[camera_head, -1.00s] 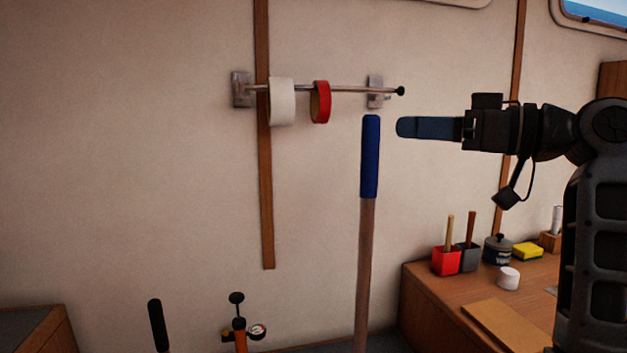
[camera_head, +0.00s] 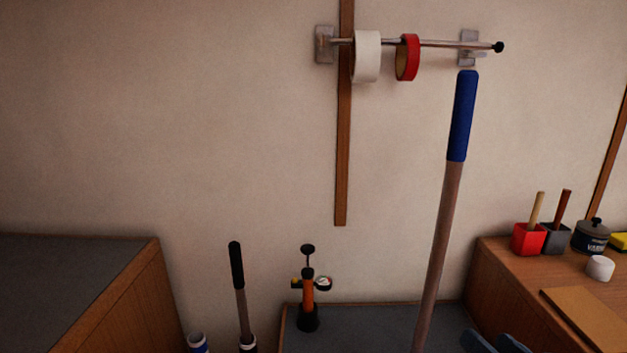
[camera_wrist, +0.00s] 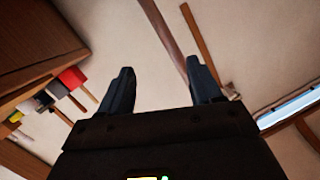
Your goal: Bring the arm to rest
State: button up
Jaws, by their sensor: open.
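My gripper (camera_wrist: 163,88) is open and empty in the wrist view, its two dark blue fingers spread apart with bare wall between and beyond them. In the head view only the fingertips of my gripper (camera_head: 492,342) show, at the bottom edge right of centre. They are just right of the long wooden pole with a blue grip (camera_head: 463,115). The pole leans slightly and also crosses the top of the wrist view (camera_wrist: 165,35). The rest of my arm is out of the head view.
A wall rail (camera_head: 440,44) carries a white tape roll (camera_head: 367,57) and a red one (camera_head: 407,58). A wooden bench (camera_head: 500,270) at right holds a red pot (camera_head: 528,240) and a dark tin (camera_head: 591,236). An orange pump (camera_head: 308,300) stands low centre. A cabinet (camera_head: 80,290) is at left.

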jog(key=s+f+h, duration=0.2)
jog(key=s+f, duration=0.4)
jog(key=s, duration=0.3)
jog(key=s+a+r+n, duration=0.1)
jog(key=s+a, duration=0.1)
jog(key=s, duration=1.1)
jog(key=s+a+r+g+h, duration=0.1)
jog(key=s, duration=1.2)
jog(key=shift+a+n, duration=0.35)
jog(key=shift+n, duration=0.05)
